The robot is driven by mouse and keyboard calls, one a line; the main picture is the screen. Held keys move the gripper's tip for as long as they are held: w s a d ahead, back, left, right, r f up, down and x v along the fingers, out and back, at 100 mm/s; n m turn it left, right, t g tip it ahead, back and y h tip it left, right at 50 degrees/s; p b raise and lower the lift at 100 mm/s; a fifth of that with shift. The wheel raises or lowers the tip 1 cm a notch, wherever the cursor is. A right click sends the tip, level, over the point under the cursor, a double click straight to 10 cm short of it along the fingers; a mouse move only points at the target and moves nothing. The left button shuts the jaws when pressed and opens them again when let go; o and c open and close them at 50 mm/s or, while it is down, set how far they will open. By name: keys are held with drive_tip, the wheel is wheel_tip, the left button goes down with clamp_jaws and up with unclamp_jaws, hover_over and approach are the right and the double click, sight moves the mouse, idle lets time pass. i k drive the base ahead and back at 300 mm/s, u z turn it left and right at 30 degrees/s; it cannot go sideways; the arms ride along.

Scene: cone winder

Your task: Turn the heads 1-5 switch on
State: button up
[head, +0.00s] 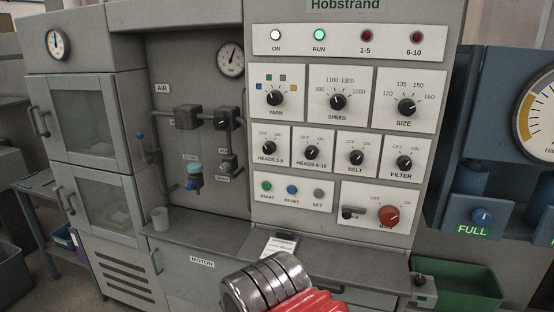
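The heads 1-5 switch (269,148) is a black rotary knob at the left end of the lower knob row on the grey panel. OFF and ON are marked above it; its pointer is too small to read surely. The red 1-5 lamp (366,36) at the top of the panel looks dark. A ringed metal and red part of my arm (268,285) shows at the bottom, in front of the ledge and below the switch. My gripper's fingers are not visible.
The heads 6-10 knob (312,152) is just right of the switch. Belt (357,157) and filter (404,162) knobs follow. Start (266,185) and reset (292,189) buttons sit below. A red main knob (389,215) is lower right. A cup (160,218) stands on the ledge at left.

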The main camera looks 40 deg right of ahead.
sight(269, 147)
drive_tip(key=z, duration=0.05)
drive_tip(key=k, duration=0.1)
drive_tip(key=u, duration=0.85)
drive_tip(key=i, duration=0.55)
drive_tip(key=u, duration=0.15)
